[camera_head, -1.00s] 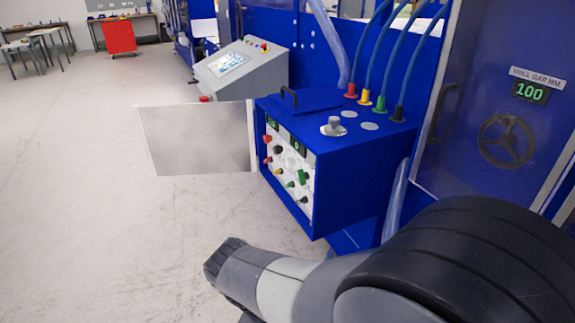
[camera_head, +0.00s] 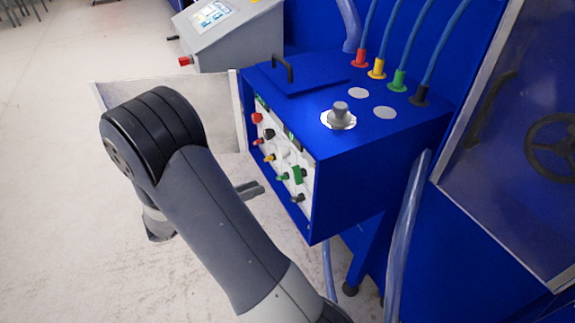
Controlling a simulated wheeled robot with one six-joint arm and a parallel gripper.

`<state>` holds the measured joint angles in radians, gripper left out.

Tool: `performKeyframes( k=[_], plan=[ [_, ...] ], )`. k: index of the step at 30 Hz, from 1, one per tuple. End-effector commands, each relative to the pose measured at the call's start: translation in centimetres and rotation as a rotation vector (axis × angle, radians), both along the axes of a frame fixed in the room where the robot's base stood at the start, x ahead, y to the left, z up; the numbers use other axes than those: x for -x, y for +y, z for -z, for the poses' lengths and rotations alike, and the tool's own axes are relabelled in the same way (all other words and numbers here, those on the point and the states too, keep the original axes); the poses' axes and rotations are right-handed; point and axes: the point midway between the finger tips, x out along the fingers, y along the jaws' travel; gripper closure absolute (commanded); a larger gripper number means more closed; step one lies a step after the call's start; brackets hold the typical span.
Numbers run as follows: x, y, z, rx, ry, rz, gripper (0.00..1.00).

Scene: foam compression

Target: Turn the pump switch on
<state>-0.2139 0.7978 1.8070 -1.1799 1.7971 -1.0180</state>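The blue control box (camera_head: 375,165) stands at centre right, its white front panel (camera_head: 279,185) facing left. The panel carries several small controls: a red knob (camera_head: 257,118), a black knob (camera_head: 268,134), a green switch (camera_head: 297,175) and coloured knobs or toggles below. Labels are too small to read, so I cannot tell which one is the pump switch. My gripper (camera_head: 250,189) shows only as a grey tip past my arm, left of the panel's lower part and apparently apart from it. The rest of it is hidden behind my arm, and its opening cannot be judged.
An open panel door (camera_head: 222,110) stands out left of the box, partly behind my arm. A handle (camera_head: 282,68), a grey knob (camera_head: 340,115) and several coloured hose plugs sit on top. A grey console (camera_head: 232,35) stands behind.

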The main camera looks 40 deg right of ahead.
Motion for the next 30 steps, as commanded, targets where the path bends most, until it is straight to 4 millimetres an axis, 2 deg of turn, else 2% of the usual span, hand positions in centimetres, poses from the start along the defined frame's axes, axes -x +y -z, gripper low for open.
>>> performKeyframes(
  k=[5,12,18,24,30],
  plan=[
    [0.6,-2.3,-0.2,0.0,0.001,0.004,0.66],
    [1.7,-6.7,-0.2,-0.001,0.0,0.006,0.66],
    [2.3,-9.2,-0.1,-0.002,-0.001,0.004,0.66],
    [2.5,-10.2,0.0,-0.002,-0.003,0.002,0.66],
    [2.5,-10.2,0.0,-0.003,-0.003,0.001,0.66]
  ],
)
